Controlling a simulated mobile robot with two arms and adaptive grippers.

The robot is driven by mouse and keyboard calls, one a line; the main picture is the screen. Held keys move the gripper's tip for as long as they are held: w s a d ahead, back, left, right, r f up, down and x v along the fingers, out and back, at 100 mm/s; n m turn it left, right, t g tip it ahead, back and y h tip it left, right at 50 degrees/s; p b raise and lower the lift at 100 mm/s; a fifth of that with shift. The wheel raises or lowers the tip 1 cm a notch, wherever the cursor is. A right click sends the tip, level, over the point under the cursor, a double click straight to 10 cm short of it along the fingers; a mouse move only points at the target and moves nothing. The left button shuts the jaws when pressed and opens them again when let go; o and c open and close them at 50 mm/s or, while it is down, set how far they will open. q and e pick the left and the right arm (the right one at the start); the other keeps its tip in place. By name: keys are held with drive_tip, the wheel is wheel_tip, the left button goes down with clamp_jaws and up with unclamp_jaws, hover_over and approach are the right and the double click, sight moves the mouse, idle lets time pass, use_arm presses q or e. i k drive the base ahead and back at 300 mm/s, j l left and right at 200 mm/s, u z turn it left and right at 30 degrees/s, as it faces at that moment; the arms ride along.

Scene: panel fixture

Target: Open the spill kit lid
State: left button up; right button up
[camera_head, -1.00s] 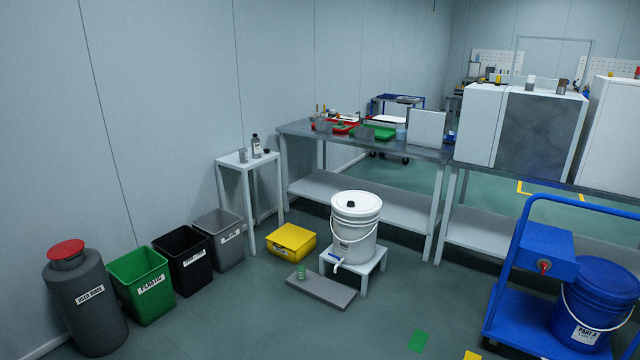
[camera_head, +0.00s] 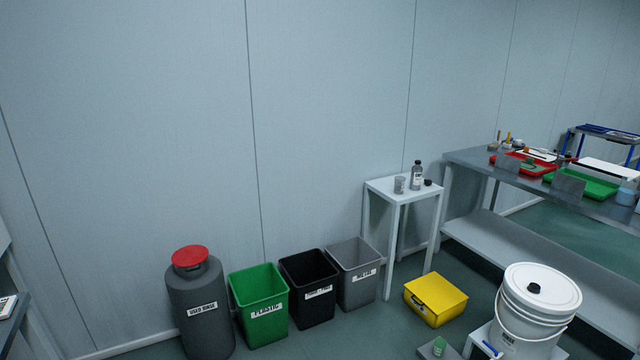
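A yellow box (camera_head: 435,300) with a closed lid sits on the floor in front of the small white table; it looks like the spill kit, though I can read no label on it. A small dark latch or handle shows on its front. Neither of my grippers is in view.
A white bucket (camera_head: 537,305) on a low stand is right of the box. A grey bin (camera_head: 355,272), black bin (camera_head: 309,287), green bin (camera_head: 259,303) and red-capped drum (camera_head: 200,305) line the wall. The white table (camera_head: 402,188) and workbench (camera_head: 470,160) stand behind.

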sight(439, 295)
drive_tip(key=i+u, duration=0.45)
drive_tip(key=i, duration=0.65)
drive_tip(key=i+z, duration=0.3)
drive_tip(key=i, duration=0.25)
drive_tip(key=i+z, duration=0.35)
drive_tip(key=i, duration=0.25)
drive_tip(key=i+j+z, duration=0.3)
drive_tip(key=i, duration=0.25)
